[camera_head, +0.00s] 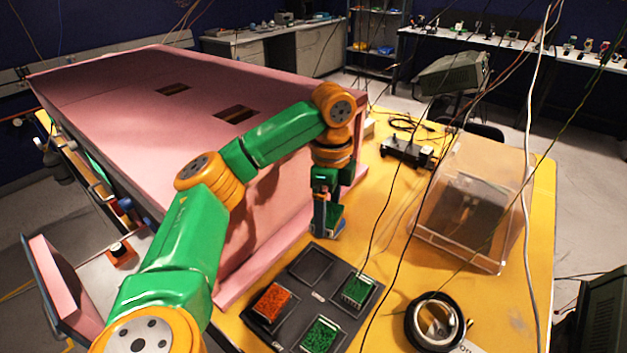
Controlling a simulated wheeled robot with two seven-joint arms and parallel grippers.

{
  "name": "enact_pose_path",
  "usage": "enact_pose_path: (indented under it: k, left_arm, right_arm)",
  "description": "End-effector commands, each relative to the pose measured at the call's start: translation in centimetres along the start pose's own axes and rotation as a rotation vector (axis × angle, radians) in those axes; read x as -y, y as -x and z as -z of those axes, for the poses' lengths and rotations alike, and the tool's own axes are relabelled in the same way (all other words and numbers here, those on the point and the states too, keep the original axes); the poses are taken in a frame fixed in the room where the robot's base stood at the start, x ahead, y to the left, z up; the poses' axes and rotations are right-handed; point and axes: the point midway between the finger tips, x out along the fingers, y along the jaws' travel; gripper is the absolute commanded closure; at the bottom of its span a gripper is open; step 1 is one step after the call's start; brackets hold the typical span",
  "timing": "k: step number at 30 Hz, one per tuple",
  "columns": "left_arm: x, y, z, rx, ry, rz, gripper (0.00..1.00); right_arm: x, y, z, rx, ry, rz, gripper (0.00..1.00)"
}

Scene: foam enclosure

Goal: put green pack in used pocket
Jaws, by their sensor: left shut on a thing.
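My left gripper (328,222) hangs pointing down just behind the black tray (333,279). It is shut on a small green pack, mostly hidden by the fingers. The tray has several pockets with small labels too small to read. The back left pocket (311,264) is empty. A green pack (357,290) sits in the right pocket, another green pack (320,335) in the front pocket, and an orange-red pack (271,301) in the left pocket. My right gripper is out of view.
A pink foam enclosure (140,100) stands left of the tray, with my left arm reaching over it. Thin cables hang across the view.

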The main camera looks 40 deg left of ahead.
Motion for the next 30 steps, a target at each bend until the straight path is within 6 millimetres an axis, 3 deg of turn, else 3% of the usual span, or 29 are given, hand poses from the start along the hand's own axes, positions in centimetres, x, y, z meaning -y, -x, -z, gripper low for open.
enact_pose_path:
  k: [3,6,8,10,18,30]
  left_arm:
    - [0.5,0.5,-2.2,-0.001,-0.157,-0.001,0.72]
    - [0.6,0.1,-3.1,0.000,-0.231,0.000,0.72]
    - [0.6,-1.3,-3.3,-0.001,-0.251,-0.002,0.72]
    - [0.5,-4.1,-3.3,0.000,-0.256,-0.004,0.72]
    - [0.5,-10.8,-3.3,0.002,-0.255,-0.002,0.72]
    - [0.6,-17.2,-3.2,0.001,-0.255,0.001,0.72]
  right_arm:
    - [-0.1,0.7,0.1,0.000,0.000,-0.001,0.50]
    - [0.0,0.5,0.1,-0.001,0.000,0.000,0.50]
    - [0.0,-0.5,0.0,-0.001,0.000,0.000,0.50]
    - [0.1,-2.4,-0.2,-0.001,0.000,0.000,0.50]
    - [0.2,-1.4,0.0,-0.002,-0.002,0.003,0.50]
    - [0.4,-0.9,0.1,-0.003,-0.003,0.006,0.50]
